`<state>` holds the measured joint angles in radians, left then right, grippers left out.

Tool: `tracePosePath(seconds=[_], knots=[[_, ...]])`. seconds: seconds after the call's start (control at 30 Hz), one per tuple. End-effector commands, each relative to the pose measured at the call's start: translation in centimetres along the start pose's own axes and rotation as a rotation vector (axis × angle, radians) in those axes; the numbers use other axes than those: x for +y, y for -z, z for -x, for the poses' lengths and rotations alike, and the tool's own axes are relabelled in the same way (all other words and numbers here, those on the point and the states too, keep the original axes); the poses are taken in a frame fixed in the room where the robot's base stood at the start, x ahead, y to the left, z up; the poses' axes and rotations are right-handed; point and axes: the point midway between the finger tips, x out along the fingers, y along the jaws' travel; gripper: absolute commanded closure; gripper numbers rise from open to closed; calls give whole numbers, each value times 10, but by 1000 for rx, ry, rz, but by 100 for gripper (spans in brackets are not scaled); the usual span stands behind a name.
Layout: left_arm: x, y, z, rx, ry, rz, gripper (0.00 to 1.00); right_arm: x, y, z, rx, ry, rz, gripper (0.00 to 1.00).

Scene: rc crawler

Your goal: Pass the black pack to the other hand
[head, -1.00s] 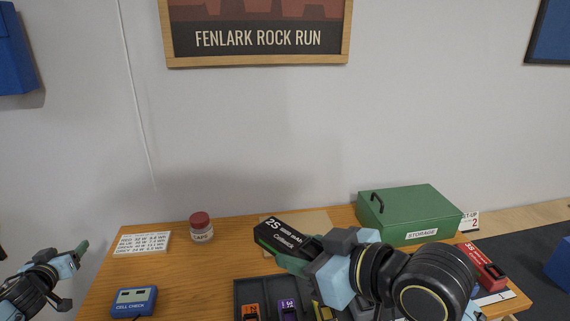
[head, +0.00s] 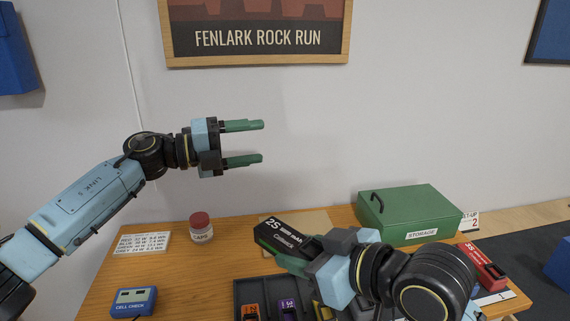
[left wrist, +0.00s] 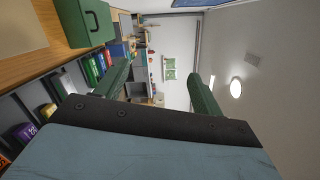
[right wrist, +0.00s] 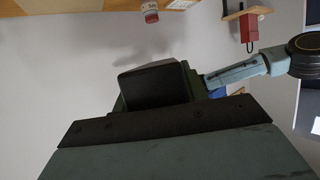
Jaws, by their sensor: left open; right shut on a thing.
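The black pack (head: 287,238), with white "2S" lettering, is held by my right gripper (head: 300,260) above the table. Its far end points up and left in the head view. In the right wrist view the pack (right wrist: 153,85) shows end-on as a dark block between the fingers. My left gripper (head: 262,142) is open and empty, raised in front of the wall, higher than the pack and to its left. Its fingers point right. In the left wrist view the left fingers are apart (left wrist: 160,85) with nothing between them.
A compartment tray (head: 238,300) with coloured packs sits at the table's front. A green storage box (head: 410,214) and a red pack (head: 482,267) are at right. A red-lidded jar (head: 201,228), a card (head: 142,243) and a blue cell checker (head: 134,302) are at left.

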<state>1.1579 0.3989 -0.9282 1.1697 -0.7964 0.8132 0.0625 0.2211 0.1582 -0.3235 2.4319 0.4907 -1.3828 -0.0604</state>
Motion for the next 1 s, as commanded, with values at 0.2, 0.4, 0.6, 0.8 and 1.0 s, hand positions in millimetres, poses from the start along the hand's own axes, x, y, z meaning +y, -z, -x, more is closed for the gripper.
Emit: tracePosePath(seconds=[0.2, 0.4, 0.6, 0.8, 1.0], knots=[[-52, 90, -60, 533, -104, -730, 32, 0, 1, 0, 3, 0, 1, 90], [-64, 145, -62, 1078, -160, -1323, 32, 0, 1, 0, 3, 0, 1, 90], [-72, 158, -40, 1582, -188, -1667, 32, 0, 1, 0, 3, 0, 1, 90], [-80, 155, -24, 1855, -194, -1768, 32, 0, 1, 0, 3, 0, 1, 90], [-68, 159, -20, 1902, -189, -1778, 32, 0, 1, 0, 3, 0, 0, 90]])
